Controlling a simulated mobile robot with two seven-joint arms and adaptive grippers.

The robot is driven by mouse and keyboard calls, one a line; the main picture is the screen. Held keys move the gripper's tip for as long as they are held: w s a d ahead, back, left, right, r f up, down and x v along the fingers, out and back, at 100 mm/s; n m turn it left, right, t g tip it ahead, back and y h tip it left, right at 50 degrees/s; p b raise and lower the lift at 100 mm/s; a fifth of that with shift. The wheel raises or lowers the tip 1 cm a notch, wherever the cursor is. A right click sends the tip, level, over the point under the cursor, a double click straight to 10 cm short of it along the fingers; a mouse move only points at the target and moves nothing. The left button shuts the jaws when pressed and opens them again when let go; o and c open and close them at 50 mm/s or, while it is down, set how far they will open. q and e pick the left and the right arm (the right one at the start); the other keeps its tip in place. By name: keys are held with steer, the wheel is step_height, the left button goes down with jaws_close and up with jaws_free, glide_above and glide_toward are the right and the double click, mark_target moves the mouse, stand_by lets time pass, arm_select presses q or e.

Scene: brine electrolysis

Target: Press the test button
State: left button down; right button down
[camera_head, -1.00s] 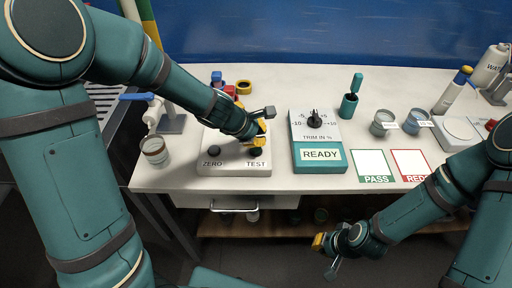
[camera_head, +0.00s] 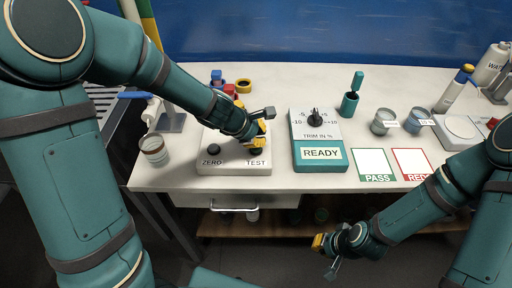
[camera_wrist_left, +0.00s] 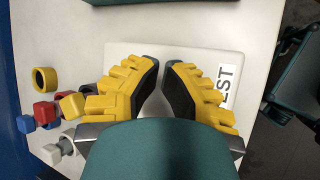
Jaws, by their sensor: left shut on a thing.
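The white button box (camera_head: 233,168) has a black ZERO knob (camera_head: 214,150) on the left and a black TEST button (camera_head: 254,151) on the right, partly hidden by the fingers. My left gripper (camera_head: 260,142) is over the TEST end, its yellow fingertips at the button. In the left wrist view, its two fingers (camera_wrist_left: 162,68) stand close together beside the TEST label (camera_wrist_left: 226,86); the button is hidden between or under them. My right gripper (camera_head: 321,243) hangs in front of the bench, away from the box; its jaw opening is unclear.
A teal trim unit (camera_head: 320,158) reading READY stands right of the box. Beyond it are the PASS card (camera_head: 374,163), a red-edged card (camera_head: 411,161) and two cups. A jar (camera_head: 154,150) stands at left. Coloured clamps and rings lie behind the box.

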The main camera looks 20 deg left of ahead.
arm_select(q)
steer(key=shift+f+b, duration=0.5)
steer(key=shift+f, duration=0.05)
stand_by(0.9)
steer(key=shift+r, duration=0.1)
steer(key=shift+r+p, duration=0.85)
steer(key=shift+p, duration=0.05)
steer(key=shift+r, duration=0.1)
step_height(320, 180, up, 5)
steer(key=p, duration=0.5)
stand_by(0.6)
